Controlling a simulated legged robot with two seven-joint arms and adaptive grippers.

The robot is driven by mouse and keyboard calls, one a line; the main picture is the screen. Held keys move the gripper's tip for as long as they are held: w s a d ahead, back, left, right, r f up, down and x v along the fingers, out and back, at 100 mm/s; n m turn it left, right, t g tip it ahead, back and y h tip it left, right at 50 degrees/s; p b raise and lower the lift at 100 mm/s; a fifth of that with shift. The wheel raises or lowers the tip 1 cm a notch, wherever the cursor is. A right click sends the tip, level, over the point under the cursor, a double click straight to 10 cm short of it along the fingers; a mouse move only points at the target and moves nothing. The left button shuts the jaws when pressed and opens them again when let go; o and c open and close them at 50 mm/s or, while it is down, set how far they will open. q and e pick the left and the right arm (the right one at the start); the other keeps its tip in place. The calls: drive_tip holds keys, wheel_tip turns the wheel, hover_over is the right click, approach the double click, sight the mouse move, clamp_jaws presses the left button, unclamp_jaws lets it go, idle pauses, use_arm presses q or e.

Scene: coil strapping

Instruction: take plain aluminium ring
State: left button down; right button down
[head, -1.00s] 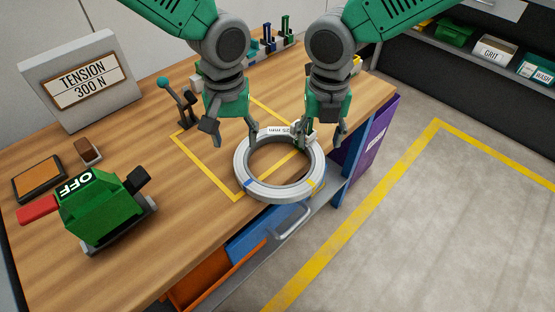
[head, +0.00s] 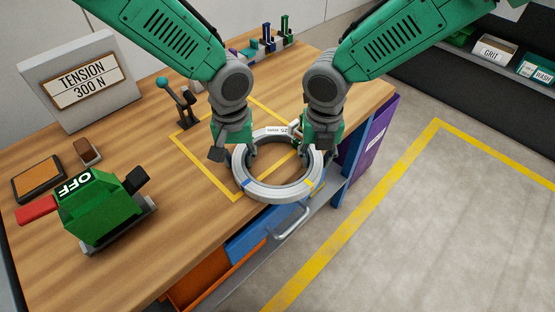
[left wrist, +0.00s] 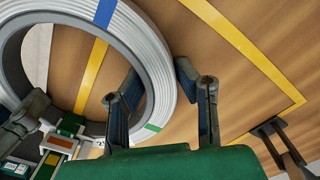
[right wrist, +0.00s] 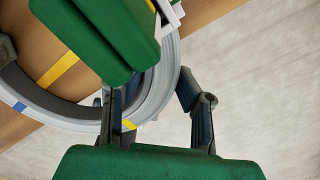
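A green tool marked OFF (head: 94,207) stands on the bench at left, near a TENSION 300 N sign (head: 82,82). A small lever (head: 177,100) stands behind the ring. A yellow outline (head: 208,173) marks the bench top.

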use_arm(q)
drive_tip(key=shift+d, duration=0.1)
use_arm(e)
drive_tip(key=shift+r, duration=0.1)
use_arm(q)
drive_tip(key=shift+r, duration=0.15)
use_arm(e)
drive_tip(key=shift+w+d+r, duration=0.1)
